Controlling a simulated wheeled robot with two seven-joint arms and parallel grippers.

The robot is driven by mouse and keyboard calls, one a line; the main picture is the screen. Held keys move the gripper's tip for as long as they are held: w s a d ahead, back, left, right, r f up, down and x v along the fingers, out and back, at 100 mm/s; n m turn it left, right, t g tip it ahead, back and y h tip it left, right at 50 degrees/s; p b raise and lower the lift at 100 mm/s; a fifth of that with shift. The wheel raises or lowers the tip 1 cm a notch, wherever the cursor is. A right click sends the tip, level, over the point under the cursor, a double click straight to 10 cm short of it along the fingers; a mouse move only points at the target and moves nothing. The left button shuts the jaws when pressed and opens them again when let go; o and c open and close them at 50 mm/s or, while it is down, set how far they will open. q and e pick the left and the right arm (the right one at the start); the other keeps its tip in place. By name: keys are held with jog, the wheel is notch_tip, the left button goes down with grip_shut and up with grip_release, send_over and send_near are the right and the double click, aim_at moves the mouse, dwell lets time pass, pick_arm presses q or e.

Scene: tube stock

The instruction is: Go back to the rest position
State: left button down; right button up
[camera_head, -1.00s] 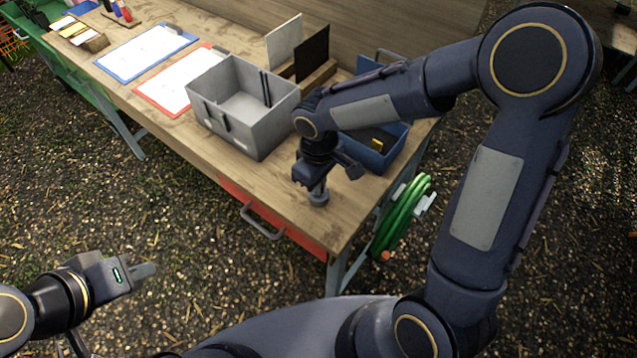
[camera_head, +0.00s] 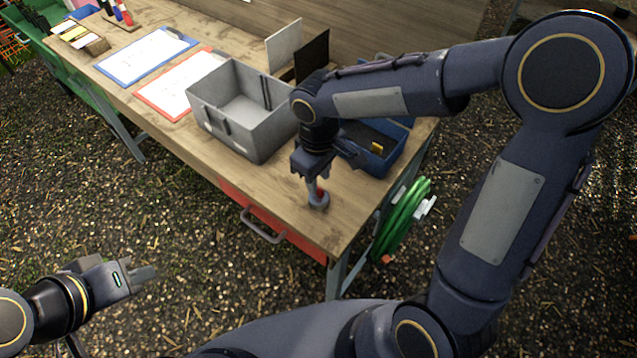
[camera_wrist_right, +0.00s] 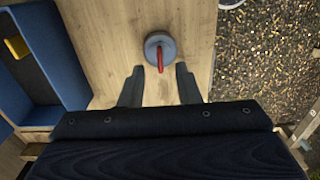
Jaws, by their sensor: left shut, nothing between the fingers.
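My right gripper (camera_head: 314,170) is above the near right corner of the wooden workbench (camera_head: 290,190). In the right wrist view its two fingers (camera_wrist_right: 159,84) are spread apart with nothing between the tips. Just beyond them stands a small object with a round grey-blue base and a red upper part (camera_wrist_right: 158,50). In the head view this object (camera_head: 318,201) stands upright on the bench below the right gripper. My left gripper (camera_head: 145,274) is shut and empty, over the gravel ground at the lower left.
A grey bin (camera_head: 255,140) and a blue bin (camera_head: 372,164) flank the right arm's wrist. Two clipboards, one blue (camera_head: 147,55) and one red-edged (camera_head: 178,85), lie further left. A green hose reel (camera_head: 405,218) hangs at the bench's right end.

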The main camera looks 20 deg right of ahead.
notch_tip(320, 180, up, 4)
jog(key=shift+f, duration=0.15)
jog(key=shift+s+d+r, duration=0.2)
jog(key=shift+d+r, duration=0.05)
jog(key=shift+d, duration=0.05)
jog(key=s+d+r+m+t+y, duration=0.2)
jog(key=s+d+m, duration=0.2)
jog(key=s, duration=0.4)
jog(key=s+d+r+m+t+y, duration=0.1)
jog(key=s+d+r+m+t, duration=0.1)
jog(key=s, duration=0.6)
jog(key=d+m+t, duration=0.1)
jog(key=d+m, duration=0.1)
jog(key=m, duration=0.1)
jog(key=shift+d+t+y, duration=0.3)
jog(key=shift+y, duration=0.1)
